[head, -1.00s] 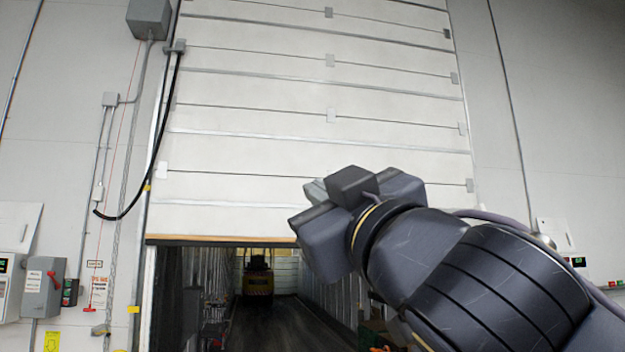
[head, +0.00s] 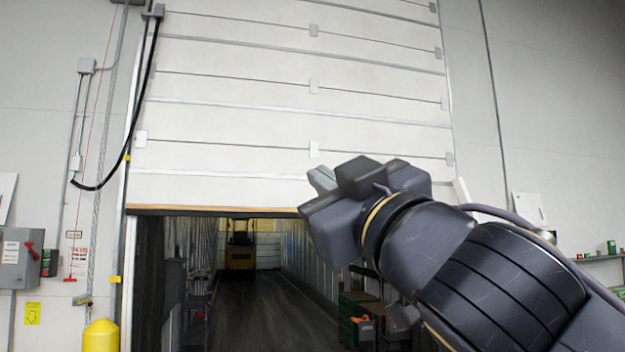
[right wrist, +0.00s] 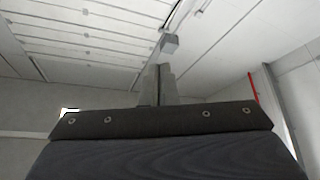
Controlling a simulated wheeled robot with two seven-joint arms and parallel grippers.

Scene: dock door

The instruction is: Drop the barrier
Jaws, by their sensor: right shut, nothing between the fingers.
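The white panelled dock door (head: 300,115) hangs partly raised, its lower edge above a dark opening. I cannot pick out a separate barrier for certain. A short pale bar (head: 462,192) stands tilted by the right door frame, partly hidden by my arm. A red pull cord with a red handle (head: 70,279) hangs on the left wall. My right gripper (head: 320,182) is raised in front of the door's lower right part, shut and empty, apart from the wall. Its fingers also show together in the right wrist view (right wrist: 157,84). My left gripper is out of view.
A grey switch box (head: 21,258) with a red lever is on the left wall. A yellow bollard (head: 101,336) stands left of the opening. Inside are a yellow forklift (head: 240,255) far back and green crates (head: 355,322) at right. The lane floor between is clear.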

